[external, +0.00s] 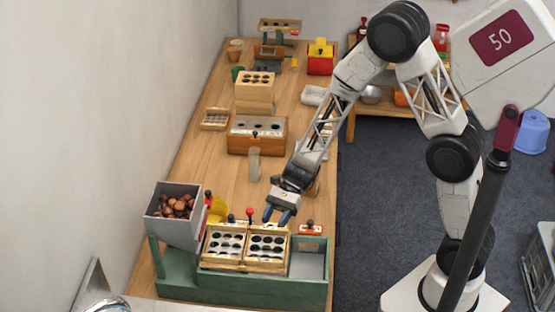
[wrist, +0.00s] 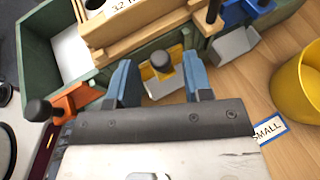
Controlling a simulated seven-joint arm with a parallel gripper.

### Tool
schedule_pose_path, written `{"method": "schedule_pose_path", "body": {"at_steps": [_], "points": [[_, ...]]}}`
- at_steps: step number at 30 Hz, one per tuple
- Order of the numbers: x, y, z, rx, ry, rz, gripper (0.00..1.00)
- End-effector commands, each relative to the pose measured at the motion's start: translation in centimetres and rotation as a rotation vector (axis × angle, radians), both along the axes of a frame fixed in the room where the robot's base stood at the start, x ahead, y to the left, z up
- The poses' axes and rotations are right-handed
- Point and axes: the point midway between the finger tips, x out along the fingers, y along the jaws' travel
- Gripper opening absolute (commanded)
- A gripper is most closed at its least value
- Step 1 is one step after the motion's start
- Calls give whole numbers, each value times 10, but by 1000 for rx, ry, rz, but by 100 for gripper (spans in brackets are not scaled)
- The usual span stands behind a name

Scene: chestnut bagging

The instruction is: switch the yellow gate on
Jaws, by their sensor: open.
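In the external view my gripper (external: 276,214) points down at the far side of the machine (external: 245,288). The yellow gate cannot be made out there.
An orange gate (wrist: 77,97) with a black knob is left of my fingers, and a blue one (wrist: 240,12) is at upper right. A yellow cup (wrist: 300,85) stands right. A grey hopper of chestnuts (external: 175,206) sits at the machine's left end.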

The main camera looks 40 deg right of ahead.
Motion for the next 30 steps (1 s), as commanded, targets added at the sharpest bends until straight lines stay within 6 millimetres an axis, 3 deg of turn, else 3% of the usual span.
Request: {"method": "schedule_pose_path", "body": {"at_steps": [15,24,30], "points": [[-3,8,-4,-1,0,0,46],[-3,8,-4,-1,0,0,2],[-3,8,-4,-1,0,0,0]]}}
